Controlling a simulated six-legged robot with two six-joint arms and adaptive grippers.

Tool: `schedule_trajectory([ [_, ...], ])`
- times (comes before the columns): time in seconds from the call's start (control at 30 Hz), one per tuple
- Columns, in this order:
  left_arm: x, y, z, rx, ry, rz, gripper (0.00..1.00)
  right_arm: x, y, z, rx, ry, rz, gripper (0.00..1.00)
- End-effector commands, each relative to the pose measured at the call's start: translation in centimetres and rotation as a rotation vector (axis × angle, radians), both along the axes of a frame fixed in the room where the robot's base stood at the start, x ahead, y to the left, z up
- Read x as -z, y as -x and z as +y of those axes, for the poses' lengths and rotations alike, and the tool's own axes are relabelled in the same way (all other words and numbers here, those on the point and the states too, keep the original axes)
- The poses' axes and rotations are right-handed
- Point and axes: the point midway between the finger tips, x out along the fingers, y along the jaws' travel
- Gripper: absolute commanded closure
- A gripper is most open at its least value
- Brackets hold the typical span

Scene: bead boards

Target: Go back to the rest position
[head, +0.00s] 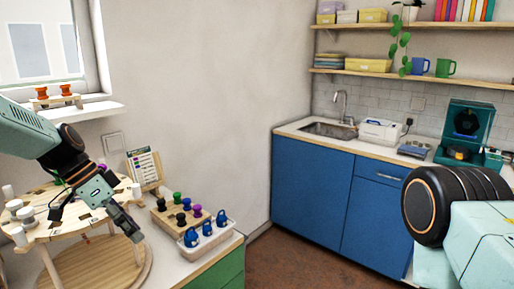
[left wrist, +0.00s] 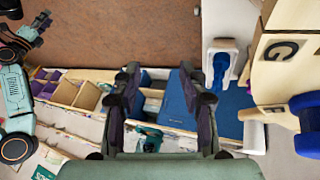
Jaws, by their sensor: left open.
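My left gripper (head: 134,234) is at the lower left of the head view, pointing down and right. It hangs in front of the round wooden board (head: 95,216), left of the peg rack. In the left wrist view its two dark fingers (left wrist: 163,105) stand apart with nothing between them. My right arm (head: 462,215) comes in at the right edge of the head view, its gripper outside that picture. Teal and dark parts at the left edge of the left wrist view look like my right gripper (left wrist: 22,62), cut off, its jaws unclear.
A wooden rack with coloured pegs (head: 160,214) and a white holder with blue pieces (head: 190,252) stand right of the left gripper. A card stand (head: 145,168) is behind. Blue cabinets (head: 310,185) line the back right; brown floor (head: 300,262) lies between, clear.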

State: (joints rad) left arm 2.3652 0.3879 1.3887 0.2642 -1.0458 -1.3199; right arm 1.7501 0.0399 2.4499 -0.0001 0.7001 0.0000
Motion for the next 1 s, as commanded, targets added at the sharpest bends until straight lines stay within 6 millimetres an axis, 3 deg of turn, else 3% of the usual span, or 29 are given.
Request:
schedule_trajectory([
  [0.03, 3.7, 1.2, -0.7, -0.052, -0.04, 0.056, 0.57, 0.0, 0.0, 0.0, 0.0, 0.0, 0.0, 0.6],
  [0.2, 13.9, 5.6, -1.8, -0.257, -0.184, 0.171, 0.57, 0.0, 0.0, 0.0, 0.0, 0.0, 0.0, 0.6],
  [0.4, 23.3, 13.5, -2.7, -0.47, -0.334, 0.248, 0.57, 0.0, 0.0, 0.0, 0.0, 0.0, 0.0, 0.6],
  [0.5, 26.5, 18.1, -3.0, -0.565, -0.39, 0.266, 0.57, 0.0, 0.0, 0.0, 0.0, 0.0, 0.0, 0.6],
  [0.7, 30.0, 27.3, -3.7, -0.729, -0.452, 0.28, 0.57, 0.0, 0.0, 0.0, 0.0, 0.0, 0.0, 0.6],
  [1.0, 29.8, 37.1, -4.8, -0.909, -0.445, 0.298, 0.57, 0.0, 0.0, 0.0, 0.0, 0.0, 0.0, 0.6],
])
